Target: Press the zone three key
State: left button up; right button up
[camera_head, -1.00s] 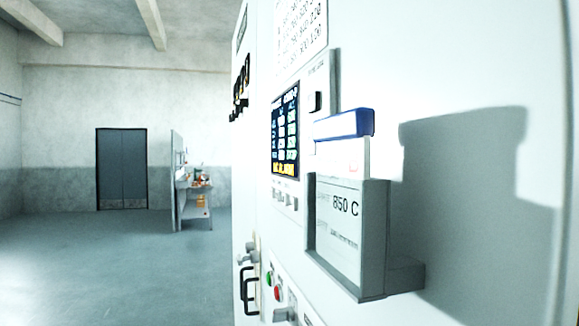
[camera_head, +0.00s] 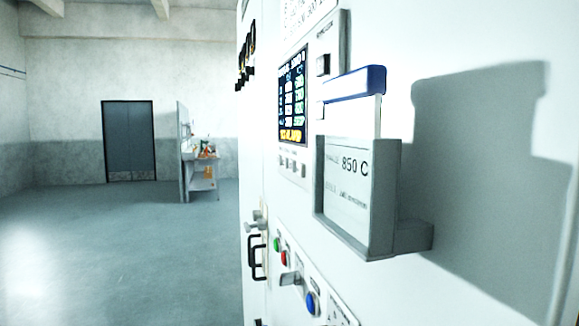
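A white control panel stands on the right, seen at a steep slant. Its dark display (camera_head: 292,97) shows rows of blue and green figures and a yellow line at the bottom. A row of small keys (camera_head: 292,167) sits just under the display; their labels are too small to read, so I cannot tell which is zone three. A dark square button (camera_head: 323,65) is to the right of the display. Neither of my grippers is in view.
A grey card holder (camera_head: 385,200) marked 850 C, with a blue-topped item (camera_head: 355,82), juts out from the panel. Below are a green button (camera_head: 277,244), a red button (camera_head: 284,258), a blue button (camera_head: 311,303) and black handles (camera_head: 257,257). Open floor (camera_head: 120,250) lies left, with a bench (camera_head: 202,172) beyond.

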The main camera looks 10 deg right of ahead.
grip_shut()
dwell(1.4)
